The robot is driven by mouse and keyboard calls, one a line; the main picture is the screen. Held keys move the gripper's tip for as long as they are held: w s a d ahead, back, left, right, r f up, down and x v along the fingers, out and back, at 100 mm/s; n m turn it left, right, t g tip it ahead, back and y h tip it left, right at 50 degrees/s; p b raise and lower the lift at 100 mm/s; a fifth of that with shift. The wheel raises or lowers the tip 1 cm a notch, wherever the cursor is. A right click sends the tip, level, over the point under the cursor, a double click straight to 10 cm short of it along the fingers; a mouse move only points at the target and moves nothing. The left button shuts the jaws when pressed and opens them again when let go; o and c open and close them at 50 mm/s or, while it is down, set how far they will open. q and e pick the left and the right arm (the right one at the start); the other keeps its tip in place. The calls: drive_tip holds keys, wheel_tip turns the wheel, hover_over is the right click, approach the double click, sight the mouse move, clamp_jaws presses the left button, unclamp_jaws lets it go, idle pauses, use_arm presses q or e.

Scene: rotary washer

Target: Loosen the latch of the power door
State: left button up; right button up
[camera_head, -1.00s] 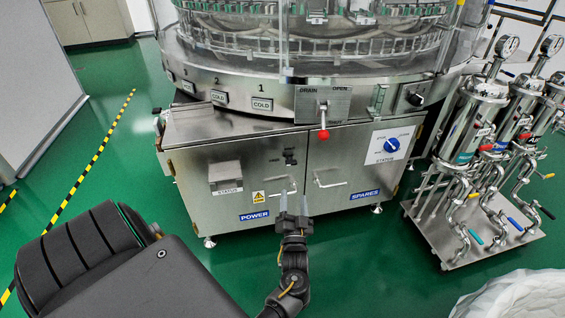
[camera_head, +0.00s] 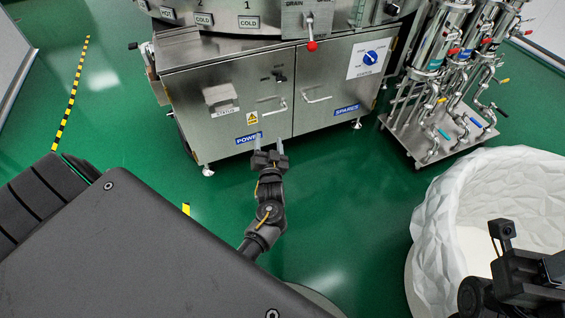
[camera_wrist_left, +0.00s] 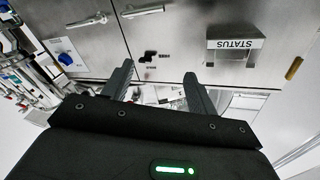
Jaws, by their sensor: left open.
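The power door (camera_head: 225,131) is the left metal cabinet door, with a blue POWER label (camera_head: 249,138); it looks closed. Its small black latch (camera_head: 279,76) sits near the door's upper right edge, above the door's bar handle (camera_head: 272,108). The latch also shows in the left wrist view (camera_wrist_left: 150,57), beyond my fingertips and apart from them. My left gripper (camera_head: 266,143) is open and empty, in front of the door's lower right part in the head view, below the latch. My right arm's dark wrist part (camera_head: 520,280) shows at the lower right; its fingertips are not visible.
A STATUS box (camera_head: 221,96) juts from the power door. A red-tipped drain lever (camera_head: 312,46) is above the doors. A white bin (camera_head: 440,215) stands right; green floor between is clear.

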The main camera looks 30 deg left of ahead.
use_arm(q)
drive_tip(key=s+d+f+g+h+p, duration=0.1)
drive_tip(key=s+d+g+h+p, duration=0.1)
drive_tip(key=d+h, duration=0.2)
drive_tip(key=s+d+f+m+g+h+p, duration=0.1)
drive_tip(key=s+d+f+g+h+p, duration=0.1)
drive_tip(key=d+h, duration=0.3)
drive_tip(key=shift+s+d+f+m+g+h+p, duration=0.35)
drive_tip(key=shift+d+g+p, duration=0.2)
drive_tip(key=shift+p, duration=0.25)
